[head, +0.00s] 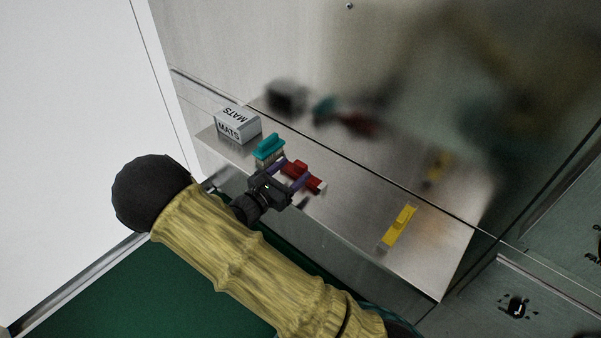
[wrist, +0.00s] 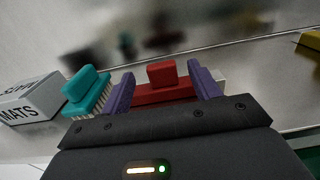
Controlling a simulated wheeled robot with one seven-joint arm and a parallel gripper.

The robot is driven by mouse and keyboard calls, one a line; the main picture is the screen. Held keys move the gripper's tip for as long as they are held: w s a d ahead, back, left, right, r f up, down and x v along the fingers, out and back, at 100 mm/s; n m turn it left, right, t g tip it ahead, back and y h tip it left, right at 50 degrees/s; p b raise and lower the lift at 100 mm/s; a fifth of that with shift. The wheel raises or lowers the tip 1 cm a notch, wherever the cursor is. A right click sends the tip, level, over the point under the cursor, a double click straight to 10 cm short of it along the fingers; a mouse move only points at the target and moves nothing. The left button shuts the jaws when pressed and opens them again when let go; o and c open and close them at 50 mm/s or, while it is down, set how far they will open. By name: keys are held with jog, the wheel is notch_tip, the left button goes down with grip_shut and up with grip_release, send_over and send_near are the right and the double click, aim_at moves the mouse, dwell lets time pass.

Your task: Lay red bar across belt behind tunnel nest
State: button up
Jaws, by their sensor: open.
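The red bar (head: 301,177) lies on a steel shelf, with a raised red block on its middle. It also shows in the wrist view (wrist: 162,75), where its lower part is partly hidden by my gripper. My gripper (head: 294,171) is open, with its two purple fingers on either side of the red bar's raised block. The wrist view shows the fingers (wrist: 162,88) apart, with the block between them. I cannot tell whether either finger touches it. The belt and the tunnel nest are not in view.
The steel shelf (head: 352,222) also holds a teal-handled brush (head: 269,149) left of the red bar, a white box marked MATS (head: 238,124) further left, and a yellow bar (head: 399,226) to the right. A reflective steel wall (head: 330,70) rises behind. The shelf is clear between the red and yellow bars.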

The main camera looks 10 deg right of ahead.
aim_at(298, 167)
jog(key=x, duration=0.4)
jog(key=shift+d+f, duration=0.1)
jog(key=shift+f, duration=0.05)
jog(key=c, duration=1.2)
notch_tip(298, 167, up, 10)
jog(key=shift+r+p, duration=0.1)
jog(key=shift+p, duration=0.2)
